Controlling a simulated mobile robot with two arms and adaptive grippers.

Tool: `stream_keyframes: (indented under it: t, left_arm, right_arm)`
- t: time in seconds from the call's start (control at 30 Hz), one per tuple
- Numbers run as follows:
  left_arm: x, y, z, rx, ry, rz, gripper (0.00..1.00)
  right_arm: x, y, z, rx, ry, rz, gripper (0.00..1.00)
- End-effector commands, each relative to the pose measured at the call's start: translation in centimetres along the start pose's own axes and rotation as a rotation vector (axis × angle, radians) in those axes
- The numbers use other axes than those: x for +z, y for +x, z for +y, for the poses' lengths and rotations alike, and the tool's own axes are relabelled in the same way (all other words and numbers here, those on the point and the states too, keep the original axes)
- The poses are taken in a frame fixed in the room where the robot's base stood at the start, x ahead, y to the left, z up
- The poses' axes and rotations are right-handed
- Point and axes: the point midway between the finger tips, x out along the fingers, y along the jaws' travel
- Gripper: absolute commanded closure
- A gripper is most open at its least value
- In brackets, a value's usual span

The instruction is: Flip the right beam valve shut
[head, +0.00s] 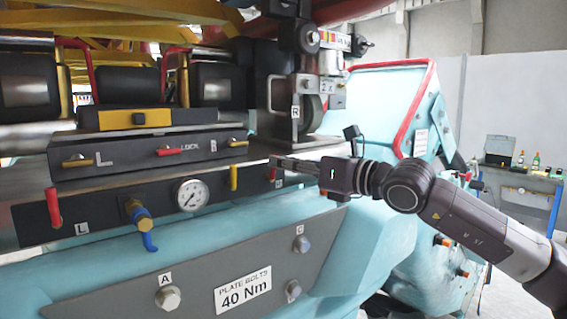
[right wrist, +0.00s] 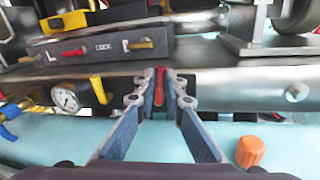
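The right beam valve has a red handle (right wrist: 160,86), seen upright between my right fingertips in the right wrist view. In the head view its handle is mostly hidden behind my right gripper, close to the R label on the dark beam. My right gripper (head: 283,163) reaches in from the right at the beam's right end. In the right wrist view the right gripper (right wrist: 161,88) has its fingertips drawn close together on both sides of the red handle, shut on it. My left gripper is not in view.
A yellow handle (head: 233,177) and a pressure gauge (head: 192,195) sit left of the gripper. A matching red handle (head: 54,207) is at the beam's left end. A lock panel (head: 130,155) is above. An orange cap (right wrist: 249,151) lies below right.

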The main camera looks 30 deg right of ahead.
Motion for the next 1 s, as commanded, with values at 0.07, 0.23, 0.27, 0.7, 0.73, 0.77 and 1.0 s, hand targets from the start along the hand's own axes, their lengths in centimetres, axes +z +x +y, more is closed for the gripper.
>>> stream_keyframes:
  t: [0.07,0.23,0.27,0.7,0.73,0.77,1.0]
  left_arm:
    - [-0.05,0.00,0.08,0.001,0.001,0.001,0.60]
    - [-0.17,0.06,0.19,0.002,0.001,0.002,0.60]
    - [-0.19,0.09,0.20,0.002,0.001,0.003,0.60]
    - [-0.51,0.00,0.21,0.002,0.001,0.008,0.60]
    - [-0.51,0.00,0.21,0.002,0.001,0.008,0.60]
    - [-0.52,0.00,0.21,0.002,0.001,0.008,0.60]
    - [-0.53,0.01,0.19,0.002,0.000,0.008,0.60]
  right_arm:
    - [0.01,0.00,-0.02,0.000,0.000,0.000,1.00]
    - [0.09,0.05,0.20,0.001,-0.027,0.002,1.00]
    - [0.11,0.06,0.28,0.001,-0.043,0.006,1.00]
    - [0.11,0.15,0.76,-0.007,-0.187,0.035,1.00]
    - [0.11,0.15,0.76,-0.007,-0.187,0.035,1.00]
    - [0.11,0.15,0.76,-0.007,-0.187,0.035,1.00]
    - [0.09,0.16,0.76,-0.007,-0.185,0.035,0.73]
